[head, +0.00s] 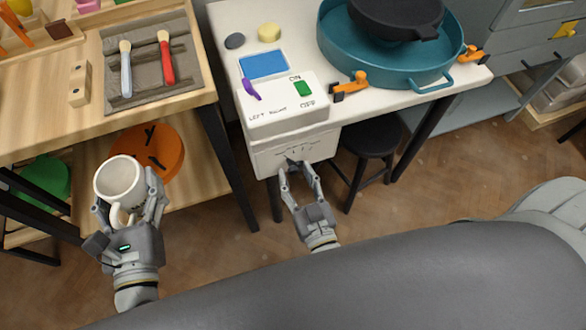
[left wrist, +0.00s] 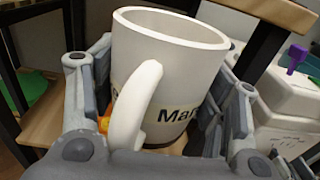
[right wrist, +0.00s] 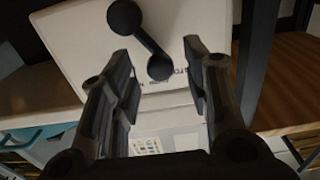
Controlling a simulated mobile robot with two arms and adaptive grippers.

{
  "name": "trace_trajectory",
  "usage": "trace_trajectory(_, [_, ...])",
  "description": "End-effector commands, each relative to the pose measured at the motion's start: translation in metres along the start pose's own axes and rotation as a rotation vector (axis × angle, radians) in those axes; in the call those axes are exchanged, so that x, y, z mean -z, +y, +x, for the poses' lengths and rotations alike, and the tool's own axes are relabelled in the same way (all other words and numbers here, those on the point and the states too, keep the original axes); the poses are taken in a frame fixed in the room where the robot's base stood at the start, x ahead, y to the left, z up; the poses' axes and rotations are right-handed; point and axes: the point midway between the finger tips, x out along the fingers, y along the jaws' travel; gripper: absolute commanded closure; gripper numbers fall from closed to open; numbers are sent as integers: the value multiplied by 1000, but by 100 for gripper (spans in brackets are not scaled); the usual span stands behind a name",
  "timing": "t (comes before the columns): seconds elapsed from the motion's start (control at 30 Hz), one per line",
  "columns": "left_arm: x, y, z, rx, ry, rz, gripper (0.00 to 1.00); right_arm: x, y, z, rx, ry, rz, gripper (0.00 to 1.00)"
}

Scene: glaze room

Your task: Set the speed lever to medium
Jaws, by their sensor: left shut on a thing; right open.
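The white machine box (head: 285,108) stands at the front of the white table, with small markings on its front face. The dark speed lever (right wrist: 146,45) shows in the right wrist view, with round ends; its lower end lies between my right fingers as seen there. Small lettering beside it is partly hidden, so I cannot tell the setting. My right gripper (head: 300,172) is open in front of the box's face; it also shows in the right wrist view (right wrist: 160,75). Contact with the lever is unclear. My left gripper (head: 130,200) is shut on a white mug (left wrist: 165,60).
A purple switch (head: 250,90) and green switch (head: 302,89) are on the box top. A teal basin (head: 345,65) with orange clamps is to the right. A black stool (head: 372,138) stands below. A wooden bench (head: 20,140) with a brush tray is left.

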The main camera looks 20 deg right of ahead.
Motion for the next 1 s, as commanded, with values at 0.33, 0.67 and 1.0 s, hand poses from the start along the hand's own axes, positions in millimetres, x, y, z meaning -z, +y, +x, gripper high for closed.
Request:
trace_trajectory(0.33, [1,0,0,0,-2,0,65,-1,0,24,1,-3,-1,56])
trace_trajectory(0.67, [1,0,0,0,-2,0,65,-1,0,24,1,-2,-1,73])
trace_trajectory(1.0, [0,0,0,0,-2,0,65,-1,-2,24,6,-4,6,97])
